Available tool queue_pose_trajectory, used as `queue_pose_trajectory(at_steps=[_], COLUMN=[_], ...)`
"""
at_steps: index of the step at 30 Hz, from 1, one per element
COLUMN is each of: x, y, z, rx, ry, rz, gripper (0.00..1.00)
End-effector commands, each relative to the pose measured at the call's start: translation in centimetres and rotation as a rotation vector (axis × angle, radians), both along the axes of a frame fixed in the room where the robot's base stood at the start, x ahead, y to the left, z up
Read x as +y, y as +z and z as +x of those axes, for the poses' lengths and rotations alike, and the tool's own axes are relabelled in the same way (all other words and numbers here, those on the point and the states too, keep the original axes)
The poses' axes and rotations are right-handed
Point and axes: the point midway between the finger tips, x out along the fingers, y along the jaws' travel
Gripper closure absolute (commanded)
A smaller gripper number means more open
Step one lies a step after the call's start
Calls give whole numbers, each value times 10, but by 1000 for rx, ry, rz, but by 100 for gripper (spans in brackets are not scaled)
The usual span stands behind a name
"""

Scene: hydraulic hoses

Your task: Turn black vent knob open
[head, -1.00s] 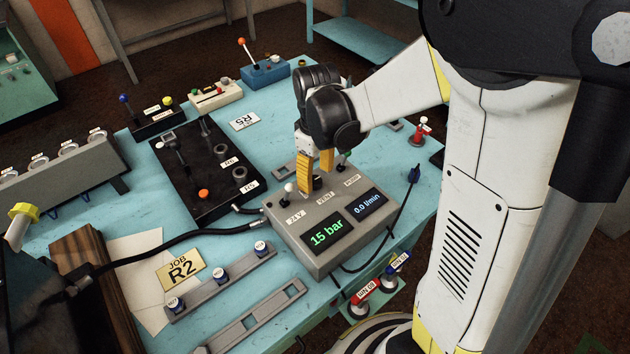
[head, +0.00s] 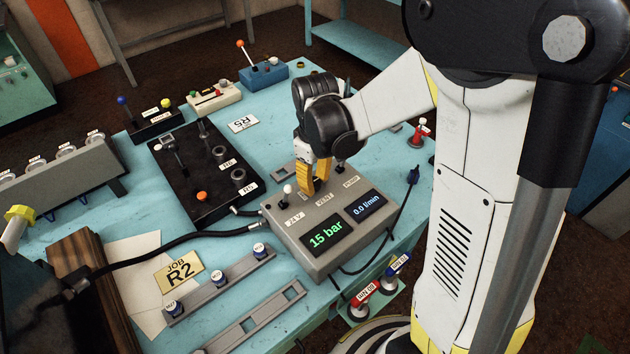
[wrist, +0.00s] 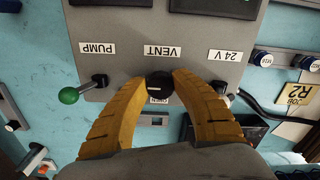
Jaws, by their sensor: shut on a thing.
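The black vent knob (wrist: 160,86) shows in the wrist view below the VENT label (wrist: 163,52) on the grey control box. My gripper (wrist: 160,90) has its two yellow ribbed fingers on either side of the knob, closed against it. In the head view my gripper (head: 314,186) points down at the top of the grey control box (head: 318,265), and the fingers hide the knob. The box's displays read 15 bar (head: 325,235) and 0.0 l/min (head: 369,205).
The PUMP lever with a green ball (wrist: 70,95) is left of my fingers in the wrist view. The 24 V lever with a white ball (head: 287,188) stands close to the gripper. A black hose (head: 170,243) crosses the blue bench left of the box.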

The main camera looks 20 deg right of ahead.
Motion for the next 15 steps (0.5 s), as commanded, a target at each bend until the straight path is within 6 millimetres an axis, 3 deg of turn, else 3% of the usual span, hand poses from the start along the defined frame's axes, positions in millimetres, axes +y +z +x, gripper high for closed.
queue_pose_trajectory(at_steps=[8, 15], x=[0, 1], y=[-1, -1], z=[-1, -1], rx=[1, 1], ry=[-117, -320], rz=[0, 0], gripper=[99, 99])
